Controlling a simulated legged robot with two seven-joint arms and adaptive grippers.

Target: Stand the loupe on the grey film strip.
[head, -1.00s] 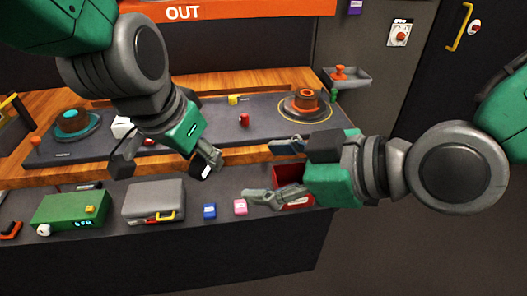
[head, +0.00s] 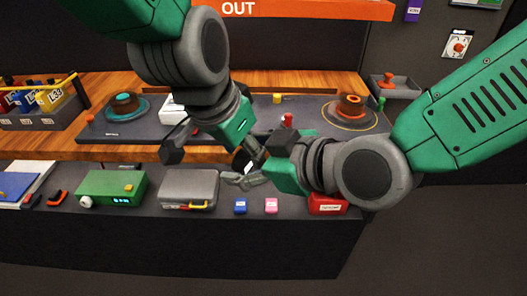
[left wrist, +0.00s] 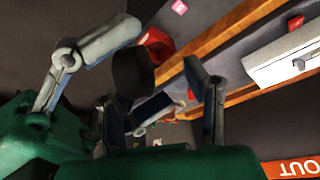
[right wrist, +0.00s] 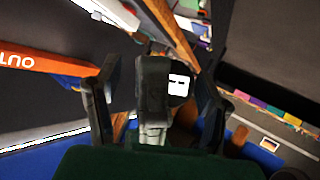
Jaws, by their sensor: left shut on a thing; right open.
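My left gripper (head: 246,162) is low over the front of the bench. It is shut on a small dark piece with a white patch (head: 249,167), which I take to be the loupe; fingers hide most of it. The dark piece also shows in the right wrist view (right wrist: 155,85), between the fingers of my right gripper (right wrist: 153,92). That gripper is open, close to the left one; I cannot tell whether it touches the piece. I cannot make out the grey film strip in any view.
The raised dark panel (head: 128,132) carries an orange trackball (head: 351,105), a teal one (head: 124,103) and a red cylinder (head: 288,119).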

